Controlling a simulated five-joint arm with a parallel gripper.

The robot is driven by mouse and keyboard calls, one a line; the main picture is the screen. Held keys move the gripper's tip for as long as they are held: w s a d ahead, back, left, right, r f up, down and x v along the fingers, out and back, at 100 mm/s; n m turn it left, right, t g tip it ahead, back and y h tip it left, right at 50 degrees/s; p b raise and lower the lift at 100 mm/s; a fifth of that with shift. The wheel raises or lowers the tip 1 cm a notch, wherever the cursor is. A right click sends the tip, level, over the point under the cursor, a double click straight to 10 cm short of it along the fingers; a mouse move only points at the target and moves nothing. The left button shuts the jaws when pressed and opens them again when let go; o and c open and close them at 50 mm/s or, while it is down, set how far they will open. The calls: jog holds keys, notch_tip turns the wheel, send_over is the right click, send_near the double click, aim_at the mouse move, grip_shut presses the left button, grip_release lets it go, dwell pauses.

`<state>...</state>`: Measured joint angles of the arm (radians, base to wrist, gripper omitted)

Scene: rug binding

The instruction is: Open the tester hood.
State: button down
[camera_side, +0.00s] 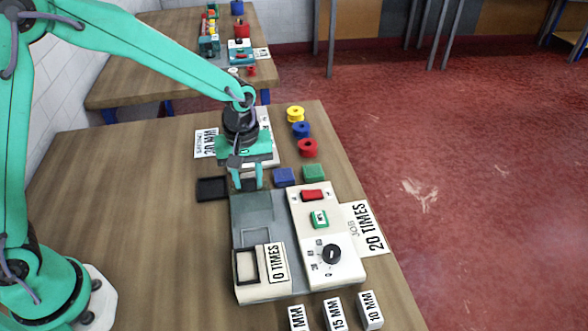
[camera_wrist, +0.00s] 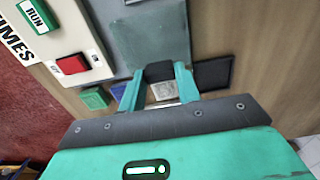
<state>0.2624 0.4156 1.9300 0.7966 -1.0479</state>
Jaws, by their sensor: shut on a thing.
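The tester (camera_side: 283,235) is a grey and cream machine on the wooden table. Its hood (camera_side: 252,212) is a grey-green see-through panel at the machine's far left; it also shows in the wrist view (camera_wrist: 155,38). A dark handle (camera_wrist: 158,71) sits at the hood's edge. My gripper (camera_side: 247,183) points down at that edge, and in the wrist view its teal fingers (camera_wrist: 159,78) are on either side of the handle, shut on it. I cannot tell clearly how far the hood is tilted.
The tester has a red switch (camera_side: 312,195), a green RUN button (camera_side: 320,218) and a black dial (camera_side: 331,254). A black tray (camera_side: 212,189) lies left of my gripper. Blue (camera_side: 284,177) and green (camera_side: 314,172) blocks are close on the right. Spools stand behind.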

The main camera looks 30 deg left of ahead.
jog(key=c, duration=1)
grip_release()
jog(key=shift+r, duration=0.2)
notch_tip(320, 180, up, 7)
jog(key=shift+r, duration=0.25)
